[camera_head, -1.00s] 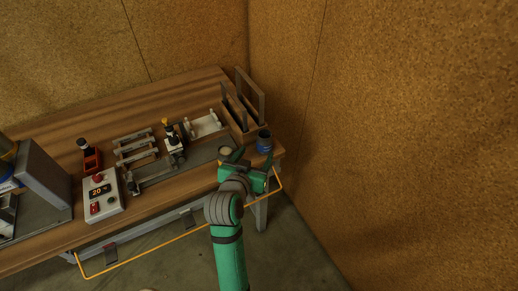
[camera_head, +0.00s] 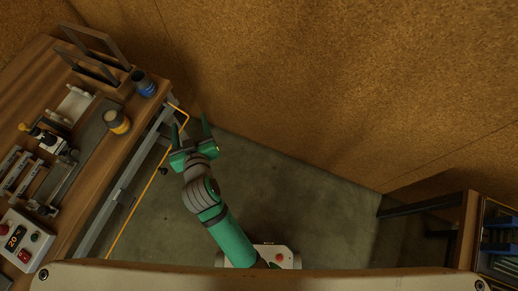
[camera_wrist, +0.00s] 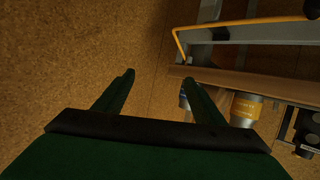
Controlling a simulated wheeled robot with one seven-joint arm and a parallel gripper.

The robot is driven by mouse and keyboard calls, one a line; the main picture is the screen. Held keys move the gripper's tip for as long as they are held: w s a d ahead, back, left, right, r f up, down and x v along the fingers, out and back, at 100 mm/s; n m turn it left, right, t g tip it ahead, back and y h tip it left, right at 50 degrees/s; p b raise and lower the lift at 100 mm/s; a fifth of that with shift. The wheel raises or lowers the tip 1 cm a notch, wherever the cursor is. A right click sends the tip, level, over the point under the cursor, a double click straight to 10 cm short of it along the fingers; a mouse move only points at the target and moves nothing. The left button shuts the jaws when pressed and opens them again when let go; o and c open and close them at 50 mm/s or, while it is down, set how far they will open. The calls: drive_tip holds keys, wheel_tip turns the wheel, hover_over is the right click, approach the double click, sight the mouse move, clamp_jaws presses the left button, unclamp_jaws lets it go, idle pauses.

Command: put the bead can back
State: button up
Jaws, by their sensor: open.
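A yellow can (camera_head: 117,122) with a grey band and pale top stands on the bench near its front edge. It also shows in the wrist view (camera_wrist: 245,107), to the right of my fingers. A blue can (camera_head: 142,84) stands nearer the bench corner, and part of it shows behind a finger in the wrist view (camera_wrist: 184,100). I cannot tell from the labels which is the bead can. My gripper (camera_head: 190,122) is open and empty, off the bench's front edge to the right of both cans. Its fingers (camera_wrist: 159,82) touch nothing in the wrist view.
A wooden rack (camera_head: 92,72) with upright frames stands behind the cans. A control box (camera_head: 18,240) and clamp fixtures lie at left. An orange rail (camera_head: 138,200) runs along the bench front. A dark shelf unit (camera_head: 490,235) stands at right. The floor between is clear.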

drive_tip(key=s+d+f, duration=0.4)
drive_tip(key=s+d, duration=0.1)
drive_tip(key=d, duration=0.3)
drive_tip(key=s+d+r+m+t+h, duration=0.1)
drive_tip(key=s+d+m+h, duration=0.1)
drive_tip(key=s+d, duration=0.5)
drive_tip(key=s+d+r+m+t+h, duration=0.1)
drive_tip(key=s+d+m+h, duration=0.1)
drive_tip(key=s+d, duration=0.5)
drive_tip(key=s, duration=0.5)
drive_tip(key=shift+r+m+h, duration=0.35)
drive_tip(key=shift+m+h, duration=0.05)
drive_tip(key=shift+s, duration=0.1)
